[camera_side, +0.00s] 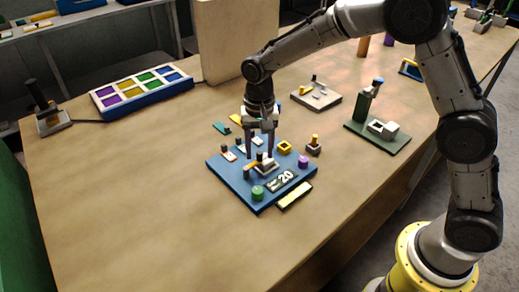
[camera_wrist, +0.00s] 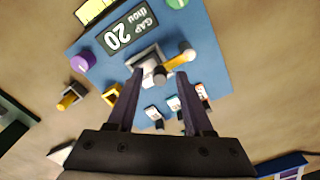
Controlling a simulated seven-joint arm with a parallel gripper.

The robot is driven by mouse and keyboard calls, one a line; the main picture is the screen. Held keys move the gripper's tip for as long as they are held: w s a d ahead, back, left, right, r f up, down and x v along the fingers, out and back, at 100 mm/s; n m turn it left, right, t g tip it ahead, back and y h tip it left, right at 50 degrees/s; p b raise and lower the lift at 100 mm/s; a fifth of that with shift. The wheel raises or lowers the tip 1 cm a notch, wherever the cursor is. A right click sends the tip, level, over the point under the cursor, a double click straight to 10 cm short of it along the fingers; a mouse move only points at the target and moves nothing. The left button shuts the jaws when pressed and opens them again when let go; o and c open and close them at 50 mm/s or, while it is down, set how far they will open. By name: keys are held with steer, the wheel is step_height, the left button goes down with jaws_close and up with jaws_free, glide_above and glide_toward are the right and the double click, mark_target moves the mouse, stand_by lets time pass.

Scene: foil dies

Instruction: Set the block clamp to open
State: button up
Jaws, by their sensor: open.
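A blue panel (camera_side: 233,180) lies on the table with a "GAP 20 thou" display (camera_side: 283,181), which also shows in the wrist view (camera_wrist: 125,29). On it sits a grey metal block (camera_side: 266,167) with a yellow lever (camera_side: 250,169), which looks like the block clamp. In the wrist view the lever (camera_wrist: 176,62) reaches from the block (camera_wrist: 143,56) to a grey knob at the right. My gripper (camera_side: 262,153) points down over it, also in the wrist view (camera_wrist: 159,76). The fingers are apart, around the lever's dark end. I cannot tell whether they touch it.
The panel also bears a green button (camera_side: 257,193), a purple knob (camera_side: 303,161), a yellow square part (camera_side: 284,146) and several small switches (camera_side: 229,154). A green fixture with a post (camera_side: 377,130) stands to the right.

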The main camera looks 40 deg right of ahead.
steer(key=shift+f, duration=0.25)
jaws_close()
